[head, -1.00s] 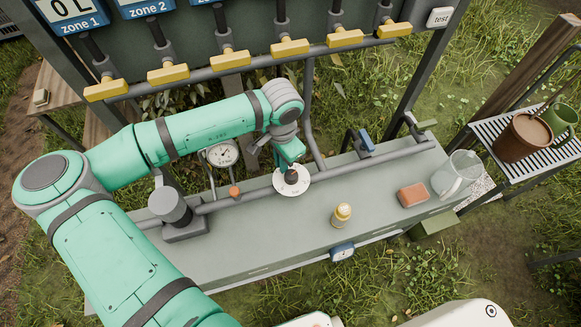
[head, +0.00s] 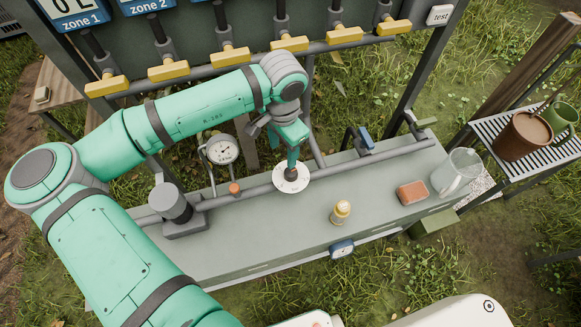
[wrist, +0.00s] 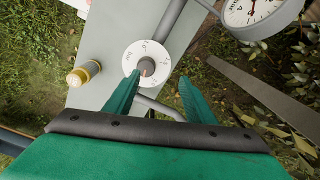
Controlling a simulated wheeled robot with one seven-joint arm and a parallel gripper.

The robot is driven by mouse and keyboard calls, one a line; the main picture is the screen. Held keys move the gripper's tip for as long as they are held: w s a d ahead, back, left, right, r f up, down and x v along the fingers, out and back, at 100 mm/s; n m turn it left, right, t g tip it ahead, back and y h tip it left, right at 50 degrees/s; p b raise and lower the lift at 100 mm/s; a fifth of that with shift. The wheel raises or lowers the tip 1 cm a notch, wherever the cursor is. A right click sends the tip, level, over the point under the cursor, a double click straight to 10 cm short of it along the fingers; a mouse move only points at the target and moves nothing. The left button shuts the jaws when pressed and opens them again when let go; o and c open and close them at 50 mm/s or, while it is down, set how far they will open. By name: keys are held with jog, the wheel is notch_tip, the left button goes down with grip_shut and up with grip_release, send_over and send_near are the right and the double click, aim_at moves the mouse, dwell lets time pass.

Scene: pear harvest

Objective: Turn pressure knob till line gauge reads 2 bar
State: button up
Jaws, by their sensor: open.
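The pressure knob is a dark knob (head: 291,172) on a white round dial plate (head: 281,187) along the grey pipe. In the wrist view the knob (wrist: 147,67) shows a pale mark, and the dial plate (wrist: 133,52) has printing too small to read. My gripper (head: 292,163) is open just above the knob. In the wrist view my gripper (wrist: 160,80) has its fingers apart, and the knob lies just beyond the tips, nearer the left finger. The line gauge (head: 222,150) is a white round dial. It also shows, cut off, in the wrist view (wrist: 243,12); its reading is unclear.
A grey cylinder (head: 170,202) and an orange-topped fitting (head: 234,189) stand left of the knob. Yellow-handled valves (head: 229,55) line the pipe above.

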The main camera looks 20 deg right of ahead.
jog(key=shift+r, duration=2.65)
notch_tip(320, 180, up, 11)
jog(key=shift+s, duration=0.2)
jog(key=shift+d+f, duration=0.1)
jog(key=shift+f, duration=0.05)
